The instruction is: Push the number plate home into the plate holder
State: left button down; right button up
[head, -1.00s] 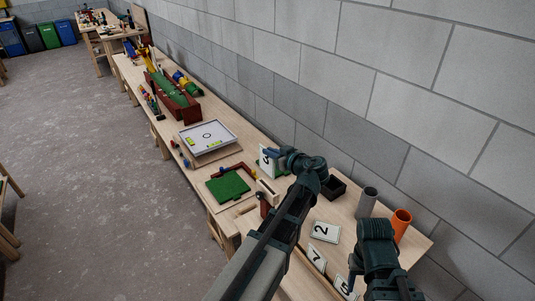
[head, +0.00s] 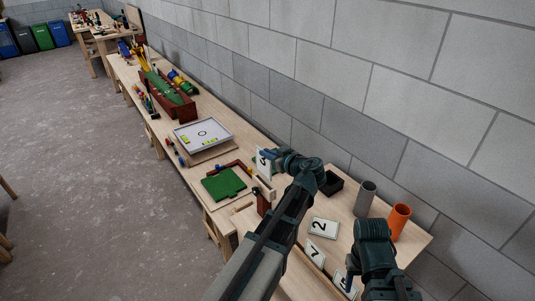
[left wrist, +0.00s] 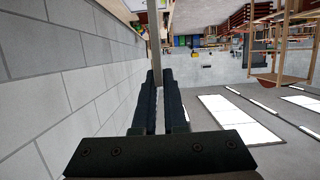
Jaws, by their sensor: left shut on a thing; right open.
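A white number plate (head: 263,164) with a dark numeral stands upright in my left gripper (head: 270,155) above the bench in the head view. The left gripper is shut on it. In the left wrist view, the plate shows as a thin pale strip (left wrist: 155,45) between the two dark fingers (left wrist: 158,100). I cannot clearly make out the plate holder; my arm and the plate hide part of that spot. I cannot tell whether the plate touches it. My right gripper (head: 374,233) is open and apart from the plate at the lower right; its fingertips are hard to see.
Loose plates with 2 (head: 323,228) and 7 (head: 315,251) are near the front edge. A black box (head: 332,184), a grey tube (head: 365,199) and an orange tube (head: 398,222) stand behind. A green board (head: 223,184) and a white tray (head: 203,134) lie left. A block wall runs behind.

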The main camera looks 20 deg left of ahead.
aim_at(271, 173)
pick_arm(q)
jog(key=shift+f+b, duration=0.95)
jog(key=shift+f, duration=0.35)
pick_arm(e)
jog(key=shift+f, duration=1.3)
pick_arm(q)
jog(key=shift+f+b, duration=2.75)
pick_arm(e)
jog(key=shift+f, duration=2.75)
pick_arm(q)
jog(key=c, duration=0.9)
grip_release()
pick_arm(e)
notch_tip(271, 173, up, 4)
jog(key=p, duration=0.4)
pick_arm(q)
jog(key=v, duration=1.3)
jog(key=shift+s+d+r, duration=0.2)
jog(key=shift+d, duration=0.1)
jog(key=shift+d, duration=0.1)
pick_arm(e)
jog(key=shift+d, duration=0.1)
